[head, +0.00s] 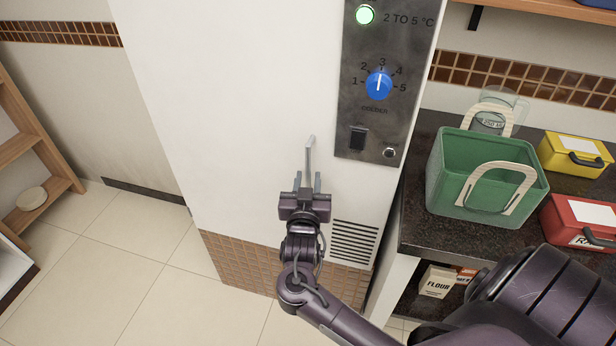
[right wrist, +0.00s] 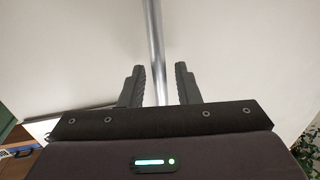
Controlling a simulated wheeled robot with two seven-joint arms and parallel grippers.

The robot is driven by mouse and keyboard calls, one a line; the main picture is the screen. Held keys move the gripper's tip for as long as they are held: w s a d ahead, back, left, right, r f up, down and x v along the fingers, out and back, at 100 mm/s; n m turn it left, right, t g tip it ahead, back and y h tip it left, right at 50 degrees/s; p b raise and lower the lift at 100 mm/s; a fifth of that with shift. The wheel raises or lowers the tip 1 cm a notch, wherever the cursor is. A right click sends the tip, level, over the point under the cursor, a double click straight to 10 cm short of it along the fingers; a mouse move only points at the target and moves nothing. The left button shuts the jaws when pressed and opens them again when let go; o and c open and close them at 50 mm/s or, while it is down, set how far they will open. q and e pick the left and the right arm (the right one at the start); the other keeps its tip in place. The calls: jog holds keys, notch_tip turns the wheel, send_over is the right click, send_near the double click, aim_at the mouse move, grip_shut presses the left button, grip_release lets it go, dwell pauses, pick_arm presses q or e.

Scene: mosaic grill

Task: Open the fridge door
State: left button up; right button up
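The fridge (head: 240,90) is a tall white cabinet with its door shut, as far as the head view shows. Its handle is a slim grey upright bar (head: 309,155) on the door, left of the control panel. My right gripper (head: 308,182) is at the lower part of the handle. In the right wrist view the handle (right wrist: 157,50) runs between the two dark fingers of my right gripper (right wrist: 159,85), with a gap on each side. The gripper is open and not closed on the bar. My left gripper is not in view.
A dark control panel (head: 350,100) with a blue knob (head: 379,84) is right of the handle. A dark counter (head: 420,235) holds a green basket (head: 455,190), a yellow box (head: 560,158) and a red box (head: 562,225). Tiled floor (head: 130,265) is clear at left, beside wooden shelves (head: 20,148).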

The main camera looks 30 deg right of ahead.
jog(key=shift+w+d, duration=0.25)
jog(key=shift+w, duration=0.05)
grip_shut()
